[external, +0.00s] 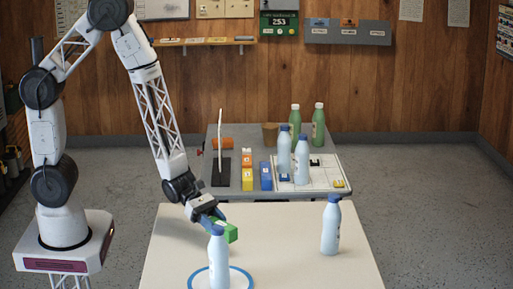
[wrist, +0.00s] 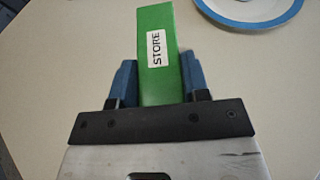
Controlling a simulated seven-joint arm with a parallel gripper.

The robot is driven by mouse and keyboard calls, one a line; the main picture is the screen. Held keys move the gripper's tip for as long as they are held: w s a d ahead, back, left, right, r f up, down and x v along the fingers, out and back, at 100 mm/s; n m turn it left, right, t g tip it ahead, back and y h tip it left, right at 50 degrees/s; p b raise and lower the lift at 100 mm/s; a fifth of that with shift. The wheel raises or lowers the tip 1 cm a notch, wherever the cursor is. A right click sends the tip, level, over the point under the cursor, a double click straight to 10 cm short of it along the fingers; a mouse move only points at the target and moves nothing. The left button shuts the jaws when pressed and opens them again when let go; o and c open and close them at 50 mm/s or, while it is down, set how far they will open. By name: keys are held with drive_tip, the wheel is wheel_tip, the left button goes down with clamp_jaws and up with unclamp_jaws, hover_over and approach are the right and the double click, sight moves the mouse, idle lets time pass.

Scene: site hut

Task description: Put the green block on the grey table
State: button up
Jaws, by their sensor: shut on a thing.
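The green block (external: 231,232) is between the blue fingers of my gripper (external: 218,217), over the cream table at the front. In the wrist view the green block (wrist: 158,60) carries a white label reading "STORE", and my gripper (wrist: 160,85) is shut on it with a finger on each side. I cannot tell whether the block touches the cream table. The grey table (external: 305,205) stands behind the cream table, and its top is partly covered with objects.
On the cream table (external: 290,270), a blue-capped bottle (external: 219,262) stands on a blue-rimmed plate (external: 247,275), close to my gripper; another bottle (external: 331,225) stands at right. The grey table holds several bottles, orange, yellow and blue blocks, a brown cup (external: 270,134) and a white board (external: 325,177).

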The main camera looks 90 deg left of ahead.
drive_tip(key=w, duration=0.3)
drive_tip(key=w+d, duration=0.1)
drive_tip(key=w, duration=0.5)
drive_tip(key=shift+d+f, duration=0.3)
drive_tip(key=shift+f, duration=0.1)
drive_tip(key=shift+f, duration=0.1)
drive_tip(key=shift+f, duration=1.65)
drive_tip(key=shift+f, duration=0.1)
drive_tip(key=o, duration=1)
drive_tip(key=shift+v, duration=6.05)
